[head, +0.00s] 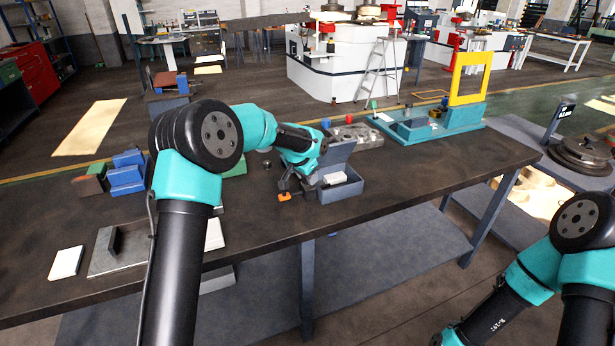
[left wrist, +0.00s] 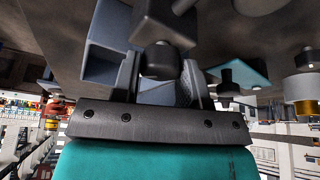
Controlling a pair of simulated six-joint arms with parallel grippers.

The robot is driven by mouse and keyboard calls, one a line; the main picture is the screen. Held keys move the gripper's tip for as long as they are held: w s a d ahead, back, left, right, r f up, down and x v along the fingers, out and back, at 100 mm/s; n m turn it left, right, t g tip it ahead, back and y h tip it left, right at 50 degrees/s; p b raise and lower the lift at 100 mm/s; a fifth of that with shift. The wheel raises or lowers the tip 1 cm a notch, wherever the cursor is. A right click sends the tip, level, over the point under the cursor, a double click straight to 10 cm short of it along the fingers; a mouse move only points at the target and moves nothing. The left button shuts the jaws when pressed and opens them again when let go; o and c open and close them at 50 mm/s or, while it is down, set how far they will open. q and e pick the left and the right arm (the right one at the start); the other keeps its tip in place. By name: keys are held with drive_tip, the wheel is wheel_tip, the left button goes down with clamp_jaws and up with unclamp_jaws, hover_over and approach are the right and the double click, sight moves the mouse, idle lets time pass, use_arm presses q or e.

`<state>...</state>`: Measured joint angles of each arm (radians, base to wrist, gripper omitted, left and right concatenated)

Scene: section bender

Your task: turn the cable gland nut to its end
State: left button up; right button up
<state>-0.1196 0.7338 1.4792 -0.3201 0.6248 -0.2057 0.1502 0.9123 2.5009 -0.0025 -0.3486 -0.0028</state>
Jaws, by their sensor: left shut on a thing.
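In the left wrist view the cable gland nut (left wrist: 160,62) is a small dark, rounded piece below a dark block (left wrist: 166,22). My left gripper (left wrist: 160,72) has a finger on each side of the nut and is shut on it. In the head view my left gripper (head: 288,184) is low over the bench, just left of an open grey box (head: 343,190). The nut is hard to make out there behind the gripper. An orange piece (head: 285,197) shows by the fingertips. My right arm hangs at the lower right, and its gripper is outside the picture.
The dark bench (head: 400,175) carries blue blocks (head: 127,172) at left, a grey plate with an upright (head: 118,246), and a white block (head: 66,262) at the front left. A teal fixture with a yellow frame (head: 470,75) stands at the back right. The bench's right front is clear.

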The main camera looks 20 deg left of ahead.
use_arm(q)
drive_tip(key=shift+m+h, duration=0.4)
drive_tip(key=shift+m, duration=0.8)
drive_tip(key=shift+g, duration=0.3)
drive_tip(key=o, duration=0.9)
drive_tip(key=v, duration=1.7)
drive_tip(key=shift+a+r, duration=0.1)
drive_tip(key=shift+r, duration=0.1)
